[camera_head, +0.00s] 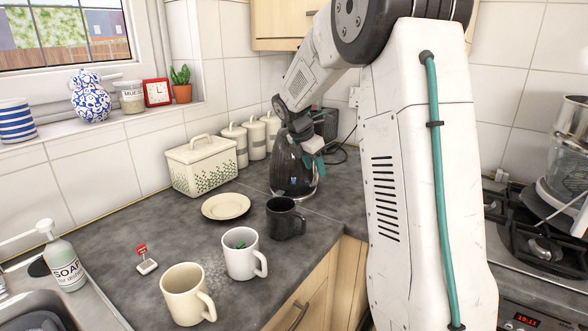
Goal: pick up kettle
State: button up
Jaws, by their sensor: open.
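The dark kettle (291,168) stands upright on the grey countertop, near the back corner. My gripper (312,158) is at the upper right of the kettle, with a teal part showing by the kettle's top and handle side. My arm comes down from above right and hides part of the kettle's top. The fingers are small and partly hidden, so I cannot tell whether they touch the kettle or surround its handle. The gripper is open.
A black mug (286,218), a white mug (241,254) and a cream mug (187,294) stand in front. A plate (226,206), a bread bin (201,166) and canisters (255,138) are left of the kettle. A soap bottle (63,262) stands by the sink. A stove (540,225) is right.

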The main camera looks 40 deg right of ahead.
grip_shut()
jog(key=shift+w+r, duration=0.1)
dwell(1.2)
